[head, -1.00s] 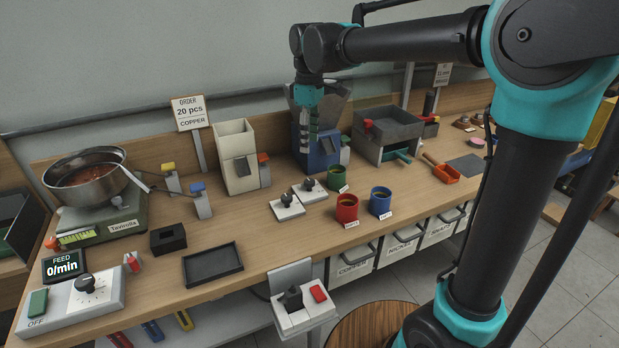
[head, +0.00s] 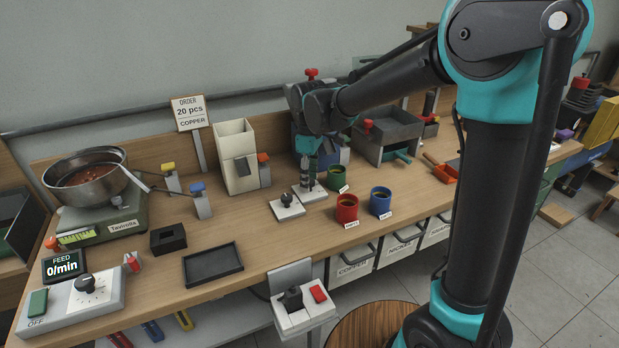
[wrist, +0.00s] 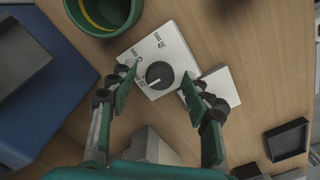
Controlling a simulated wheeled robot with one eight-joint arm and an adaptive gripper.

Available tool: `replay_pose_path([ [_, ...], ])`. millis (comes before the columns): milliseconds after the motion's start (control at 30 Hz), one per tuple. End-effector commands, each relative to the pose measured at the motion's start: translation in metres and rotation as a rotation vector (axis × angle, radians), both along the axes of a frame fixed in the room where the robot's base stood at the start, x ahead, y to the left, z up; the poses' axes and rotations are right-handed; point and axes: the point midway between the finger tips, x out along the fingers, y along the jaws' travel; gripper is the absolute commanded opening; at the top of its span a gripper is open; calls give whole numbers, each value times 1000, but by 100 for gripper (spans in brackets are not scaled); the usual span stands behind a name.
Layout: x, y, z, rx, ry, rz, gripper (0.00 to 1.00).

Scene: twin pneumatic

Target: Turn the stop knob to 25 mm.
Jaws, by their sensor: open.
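A dark round knob (wrist: 159,75) sits on a white plate (wrist: 175,45) in the wrist view. The plate carries printed mm marks, too small to read surely. A pale pointer line on the knob points toward the lower left of the picture. My gripper (wrist: 158,84) is open, with one finger on each side of the knob; I cannot tell whether they touch it. In the head view my gripper (head: 308,182) is low over the right-hand white plate (head: 318,195) and hides most of its knob.
A second white knob plate (head: 288,209) stands close on the left. A green cup (head: 336,178), a red cup (head: 347,208) and a blue cup (head: 380,201) stand close on the right. A blue machine (wrist: 35,90) is near the gripper in the wrist view.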

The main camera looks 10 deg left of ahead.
Motion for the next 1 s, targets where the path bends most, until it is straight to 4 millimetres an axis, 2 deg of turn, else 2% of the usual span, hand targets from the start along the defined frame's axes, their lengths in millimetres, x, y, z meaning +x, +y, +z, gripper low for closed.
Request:
replay_pose_path([
  [133, 0, 0, 0, 0, 0, 0, 47],
  [500, 0, 0, 1, 0, 0, 0, 1],
  [767, 0, 0, 1, 0, 0, -21, 0],
  [1000, 0, 0, 1, 0, 0, -132, 0],
])
